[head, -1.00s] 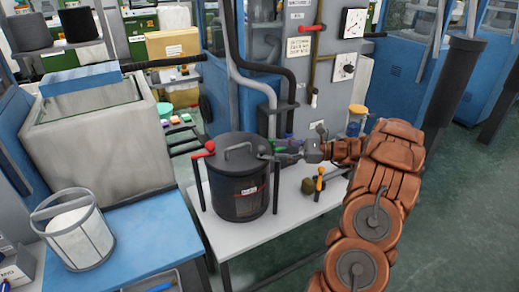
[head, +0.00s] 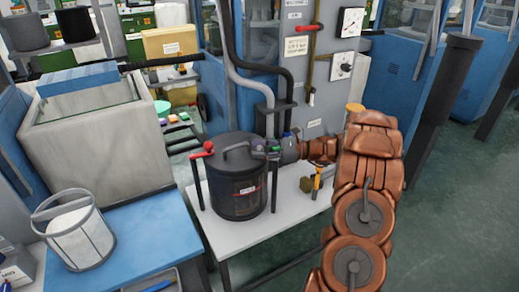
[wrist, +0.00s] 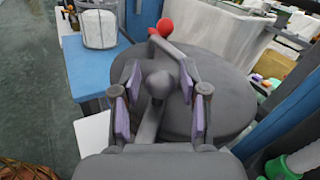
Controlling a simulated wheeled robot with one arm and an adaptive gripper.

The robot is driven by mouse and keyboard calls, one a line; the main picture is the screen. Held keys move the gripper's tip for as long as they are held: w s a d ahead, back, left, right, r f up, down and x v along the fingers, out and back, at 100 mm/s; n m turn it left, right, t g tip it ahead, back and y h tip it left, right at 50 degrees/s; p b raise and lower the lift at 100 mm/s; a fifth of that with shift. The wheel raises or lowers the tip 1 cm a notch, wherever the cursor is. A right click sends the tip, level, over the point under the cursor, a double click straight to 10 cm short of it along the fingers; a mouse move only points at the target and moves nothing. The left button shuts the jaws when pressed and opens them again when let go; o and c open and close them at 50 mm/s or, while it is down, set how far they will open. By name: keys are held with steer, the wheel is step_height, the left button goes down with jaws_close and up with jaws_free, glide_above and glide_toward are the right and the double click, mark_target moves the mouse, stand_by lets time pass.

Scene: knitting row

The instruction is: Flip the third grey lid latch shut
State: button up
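A dark grey drum (head: 238,188) with a flat round lid (head: 230,148) stands on the white table; the lid has an arched handle. A grey latch with a round knob (wrist: 158,84) rises at the near rim of the lid in the wrist view. My gripper (wrist: 160,112) is open, its purple-padded fingers on either side of this knob and stalk; contact cannot be told.
A yellow-handled tool (head: 317,182) and a small olive object (head: 306,185) are right of the drum. Pipes (head: 270,100) and a gauge panel (head: 325,70) stand behind.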

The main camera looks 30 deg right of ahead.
jaws_close()
steer(key=shift+w+d+m+t+h+b, duration=0.1)
steer(key=shift+d+m+t+h+b, duration=0.15)
steer(key=shift+m+t+h, duration=0.2)
steer(key=shift+w+d+m+t+h+b, duration=0.1)
steer(key=shift+m+t+h+b, duration=0.1)
steer(key=shift+m+t+h, duration=0.25)
steer(key=shift+w+d+m+t+h, duration=0.15)
steer(key=shift+m+t+h, duration=0.15)
steer(key=shift+t+h, duration=0.15)
steer(key=shift+o, duration=1.5)
jaws_free()
